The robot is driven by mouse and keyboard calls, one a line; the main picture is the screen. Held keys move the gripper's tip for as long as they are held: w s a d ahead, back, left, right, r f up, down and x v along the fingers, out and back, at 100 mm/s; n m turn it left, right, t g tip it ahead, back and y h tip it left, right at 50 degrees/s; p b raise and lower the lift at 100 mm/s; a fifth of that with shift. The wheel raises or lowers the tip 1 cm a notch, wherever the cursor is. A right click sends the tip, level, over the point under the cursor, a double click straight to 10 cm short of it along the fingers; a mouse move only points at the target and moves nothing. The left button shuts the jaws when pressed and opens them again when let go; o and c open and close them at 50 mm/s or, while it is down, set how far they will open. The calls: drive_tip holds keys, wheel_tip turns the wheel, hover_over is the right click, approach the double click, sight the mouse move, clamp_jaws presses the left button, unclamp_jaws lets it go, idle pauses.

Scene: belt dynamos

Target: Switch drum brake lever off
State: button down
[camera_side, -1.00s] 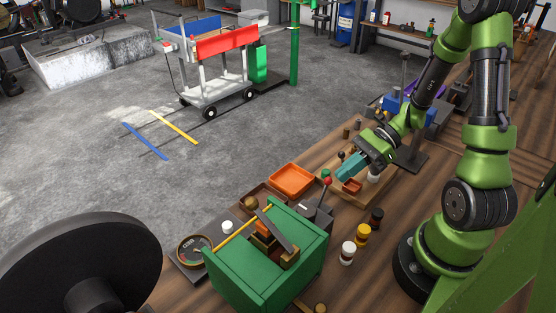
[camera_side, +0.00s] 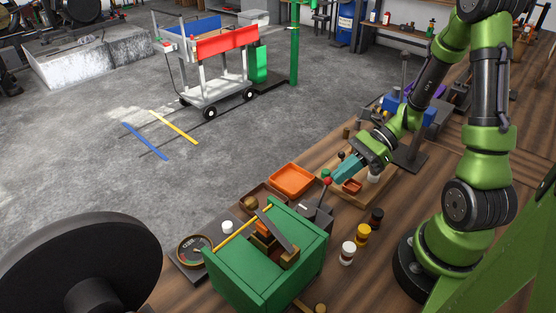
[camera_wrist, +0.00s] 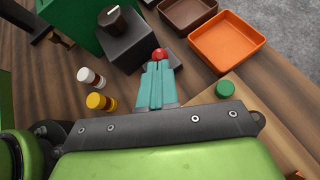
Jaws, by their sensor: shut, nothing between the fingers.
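A red ball knob (camera_side: 327,181), which looks like the lever's end, stands on a thin stem above a small dark grey box (camera_side: 317,214). In the wrist view the red knob (camera_wrist: 160,54) shows just beyond my fingertips, partly covered by them. The grey box (camera_wrist: 128,50) with a black dial is to its upper left. My gripper (camera_side: 337,181) has teal fingers, pressed together and empty, just right of the knob. In the wrist view my gripper (camera_wrist: 158,67) appears at or very near the knob; I cannot tell whether they touch. The lever's stem is mostly hidden.
A green box (camera_side: 262,270) stands left of the grey box. Orange tray (camera_side: 292,194) and brown tray (camera_wrist: 187,12) lie behind. A white-capped bottle (camera_side: 348,247) and yellow bottle (camera_side: 362,234) stand in front. A green cap (camera_wrist: 225,89) is right of my fingers.

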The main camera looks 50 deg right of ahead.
drive_tip(key=shift+a+r, duration=0.15)
drive_tip(key=a+r, duration=0.2)
drive_tip(key=a, duration=0.4)
idle(0.6)
drive_tip(key=shift+r, duration=0.2)
drive_tip(key=shift+r, duration=0.65)
drive_tip(key=shift+d+r, duration=0.1)
drive_tip(key=s+d+r, duration=0.2)
drive_tip(key=s+r, duration=0.1)
drive_tip(key=r, duration=0.6)
drive_tip(key=shift+s, duration=0.1)
